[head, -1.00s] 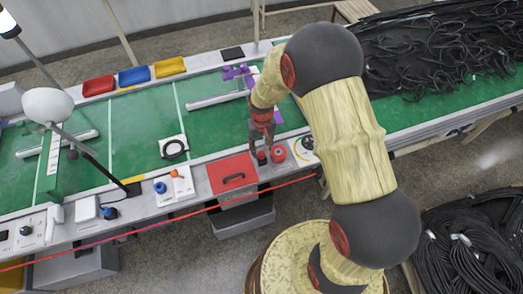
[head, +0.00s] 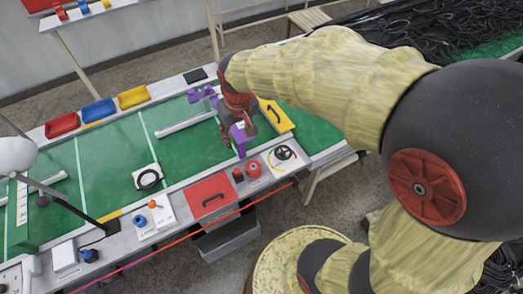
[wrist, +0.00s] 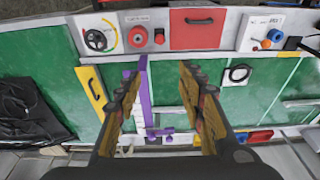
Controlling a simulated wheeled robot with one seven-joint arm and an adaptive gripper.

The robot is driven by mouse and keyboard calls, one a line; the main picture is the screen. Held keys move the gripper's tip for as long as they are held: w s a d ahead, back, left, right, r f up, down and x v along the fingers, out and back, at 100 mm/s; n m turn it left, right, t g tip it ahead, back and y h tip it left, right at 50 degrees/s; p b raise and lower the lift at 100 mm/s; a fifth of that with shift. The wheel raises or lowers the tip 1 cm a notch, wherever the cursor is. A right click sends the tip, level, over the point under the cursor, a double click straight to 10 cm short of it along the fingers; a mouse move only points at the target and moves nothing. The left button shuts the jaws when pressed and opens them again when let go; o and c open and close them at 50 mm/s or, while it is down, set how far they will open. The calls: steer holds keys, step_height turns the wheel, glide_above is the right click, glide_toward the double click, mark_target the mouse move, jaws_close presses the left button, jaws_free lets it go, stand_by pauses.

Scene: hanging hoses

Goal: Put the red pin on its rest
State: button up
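A small dark red piece (head: 237,174), which looks like the red pin, stands on the grey front ledge beside a larger round red knob (head: 253,169). In the wrist view the small piece (wrist: 159,36) shows just right of the red knob (wrist: 139,37), near the top. Whether it sits fully in a rest is too small to tell. My gripper (wrist: 157,88) is open and empty, its two fingers wide apart. It is above the green surface, behind the small red piece and apart from it. In the head view my gripper (head: 236,138) is partly hidden by its own wrist.
A red panel with a handle (head: 212,196) lies left of the small piece, and a black handwheel (head: 282,154) is to its right. Purple parts (wrist: 146,95) and a yellow panel with a handle (head: 276,115) are near my gripper. A red line (head: 190,234) runs along the front.

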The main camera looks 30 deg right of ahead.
steer(key=s+r+t, duration=0.3)
steer(key=s+r, duration=0.8)
steer(key=s, duration=0.5)
steer(key=shift+r, duration=0.2)
